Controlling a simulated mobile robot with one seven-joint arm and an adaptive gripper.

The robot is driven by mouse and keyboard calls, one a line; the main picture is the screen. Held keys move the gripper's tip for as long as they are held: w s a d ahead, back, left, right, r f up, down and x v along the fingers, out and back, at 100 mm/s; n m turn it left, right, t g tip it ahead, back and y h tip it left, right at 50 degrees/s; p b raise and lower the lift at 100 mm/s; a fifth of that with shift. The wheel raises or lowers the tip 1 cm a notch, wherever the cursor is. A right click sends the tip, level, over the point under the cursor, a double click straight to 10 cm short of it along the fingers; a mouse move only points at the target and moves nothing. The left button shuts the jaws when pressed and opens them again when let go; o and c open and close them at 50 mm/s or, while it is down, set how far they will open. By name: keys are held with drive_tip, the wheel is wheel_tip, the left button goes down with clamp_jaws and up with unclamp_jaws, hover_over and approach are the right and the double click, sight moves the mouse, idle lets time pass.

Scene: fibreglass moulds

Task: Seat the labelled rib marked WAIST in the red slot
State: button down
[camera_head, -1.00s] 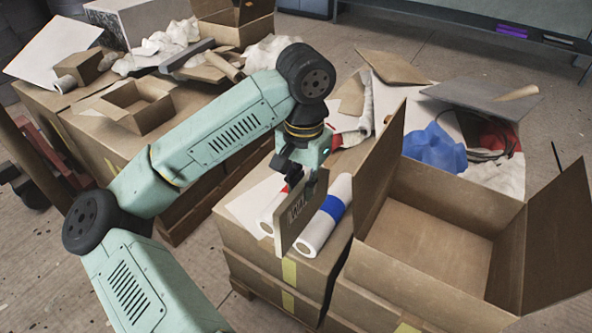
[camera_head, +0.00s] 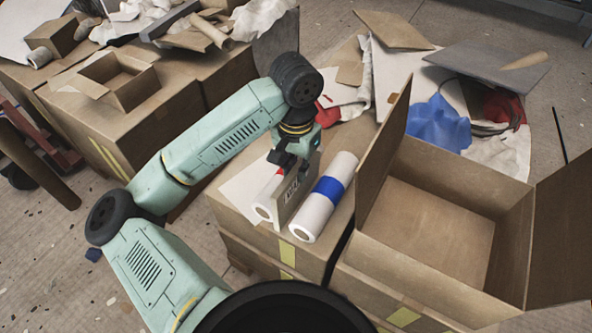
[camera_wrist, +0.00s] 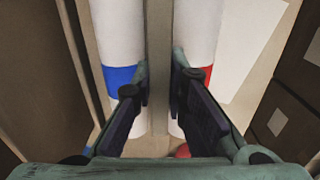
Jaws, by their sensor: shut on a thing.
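My gripper (camera_head: 292,160) is shut on a flat tan-grey rib (camera_head: 289,203), held on edge. Dark letters show on its face, only partly legible. In the wrist view the rib (camera_wrist: 159,45) runs between my fingertips (camera_wrist: 160,84). It stands between two white rolls: the blue-banded roll (camera_head: 318,214) is to its right in the head view, the red-banded roll (camera_head: 263,209) to its left and partly hidden behind it. I cannot tell whether the rib touches the rolls or the box top below. I cannot make out a distinct red slot; the only red beside the rib is that band.
The rolls lie on a closed carton (camera_head: 238,220). An open carton (camera_head: 440,215) with raised flaps stands close on the right. Behind it lie blue cloth (camera_head: 438,125), red cloth and a grey board (camera_head: 490,70). More cartons (camera_head: 130,120) stand at the left.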

drive_tip(key=shift+f, duration=0.65)
drive_tip(key=shift+f+b, duration=0.2)
drive_tip(key=shift+b, duration=0.1)
drive_tip(key=c, duration=1.6)
unclamp_jaws()
drive_tip(key=shift+r, duration=0.1)
